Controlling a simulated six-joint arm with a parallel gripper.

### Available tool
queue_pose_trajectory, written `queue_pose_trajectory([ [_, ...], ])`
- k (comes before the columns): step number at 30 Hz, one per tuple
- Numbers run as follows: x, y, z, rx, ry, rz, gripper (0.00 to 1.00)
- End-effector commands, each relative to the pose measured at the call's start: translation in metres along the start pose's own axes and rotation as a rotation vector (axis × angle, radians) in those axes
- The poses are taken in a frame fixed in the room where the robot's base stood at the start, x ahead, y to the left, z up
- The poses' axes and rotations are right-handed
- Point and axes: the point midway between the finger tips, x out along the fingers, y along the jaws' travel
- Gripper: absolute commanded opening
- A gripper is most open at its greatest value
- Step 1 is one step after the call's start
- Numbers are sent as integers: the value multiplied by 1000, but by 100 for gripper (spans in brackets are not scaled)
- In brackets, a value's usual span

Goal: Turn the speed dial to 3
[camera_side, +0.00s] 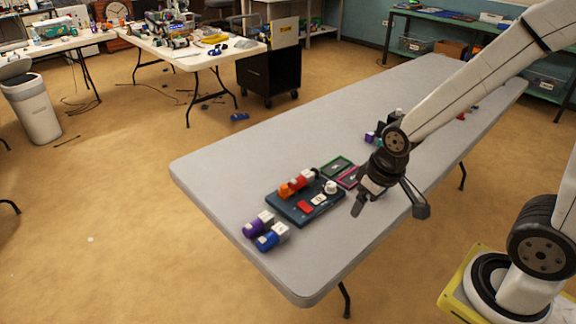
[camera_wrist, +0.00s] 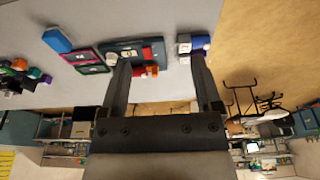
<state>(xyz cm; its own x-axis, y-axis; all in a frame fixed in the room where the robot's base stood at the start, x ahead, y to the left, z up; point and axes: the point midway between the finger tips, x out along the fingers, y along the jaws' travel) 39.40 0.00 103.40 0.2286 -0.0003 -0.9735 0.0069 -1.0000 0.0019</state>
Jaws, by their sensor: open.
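A dark control panel (camera_side: 290,207) lies on the grey table. A white round knob (camera_side: 330,187), which looks like the speed dial, stands at its right end; its marks and setting are too small to read. Orange and red parts (camera_side: 290,188) sit along the panel's back edge, and a red block (camera_side: 305,207) and a white piece (camera_side: 318,200) along its front. My gripper (camera_side: 390,207) is open and empty, to the right of the panel and apart from the knob. In the wrist view the open fingers (camera_wrist: 162,82) overlap the panel (camera_wrist: 131,45) in the picture.
Purple (camera_side: 259,222) and blue (camera_side: 267,241) pieces lie left of the panel. A green-framed plate (camera_side: 336,167) and a pink-framed plate (camera_side: 349,177) lie at its right. More small pieces (camera_side: 370,137) sit farther back.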

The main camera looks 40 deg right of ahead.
Motion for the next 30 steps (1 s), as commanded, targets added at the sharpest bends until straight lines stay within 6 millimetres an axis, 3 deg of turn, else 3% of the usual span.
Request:
queue_pose_trajectory([
  [5, 4, 5, -16, -48, -12, 3, 81],
  [11, 16, 20, -52, -177, -45, 7, 81],
  [21, 55, 65, -123, -473, -114, -10, 81],
  [30, 101, 114, -167, -734, -170, -53, 81],
])
